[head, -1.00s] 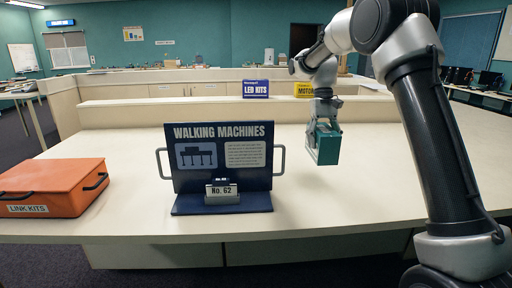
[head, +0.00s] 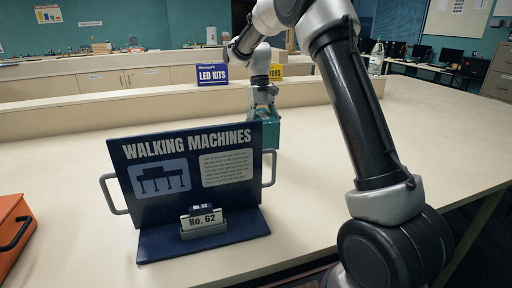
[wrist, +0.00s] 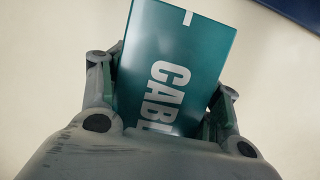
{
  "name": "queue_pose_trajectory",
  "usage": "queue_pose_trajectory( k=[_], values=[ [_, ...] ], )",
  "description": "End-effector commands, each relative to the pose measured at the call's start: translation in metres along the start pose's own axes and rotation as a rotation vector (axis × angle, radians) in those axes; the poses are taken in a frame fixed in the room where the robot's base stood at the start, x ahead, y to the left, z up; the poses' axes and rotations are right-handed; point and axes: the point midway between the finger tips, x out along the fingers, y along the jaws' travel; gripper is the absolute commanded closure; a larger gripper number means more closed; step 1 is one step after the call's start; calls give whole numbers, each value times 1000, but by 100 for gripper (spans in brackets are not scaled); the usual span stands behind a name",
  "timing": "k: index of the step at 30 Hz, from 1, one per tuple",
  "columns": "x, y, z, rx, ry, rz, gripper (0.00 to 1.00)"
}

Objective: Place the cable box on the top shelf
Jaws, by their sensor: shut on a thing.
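The teal cable box (head: 266,134) is in my gripper (head: 263,106), over the cream table, partly behind the dark blue sign board. Whether its bottom touches the table I cannot tell. In the wrist view the box (wrist: 178,55) shows white letters "CAB", the rest hidden by my gripper (wrist: 162,88), whose fingers are closed on its two sides. A long cream raised ledge (head: 70,117) runs along the back of the table, beyond the box. I cannot tell whether this is the top shelf.
The "Walking Machines" board (head: 190,175) with side handles stands in front of the box. An orange case (head: 12,235) lies at the left edge. A blue "LED KITS" sign (head: 212,74) and a yellow sign (head: 276,71) stand at the back.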

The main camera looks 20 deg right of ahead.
Motion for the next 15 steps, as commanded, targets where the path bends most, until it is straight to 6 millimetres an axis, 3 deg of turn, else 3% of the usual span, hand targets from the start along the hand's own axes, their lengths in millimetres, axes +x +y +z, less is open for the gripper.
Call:
queue_pose_trajectory(
  k=[10, 15],
  values=[
    [47, -1, -14, 0, -1, 0, 83],
    [59, -1, -18, 0, 3, 0, 83]
  ],
)
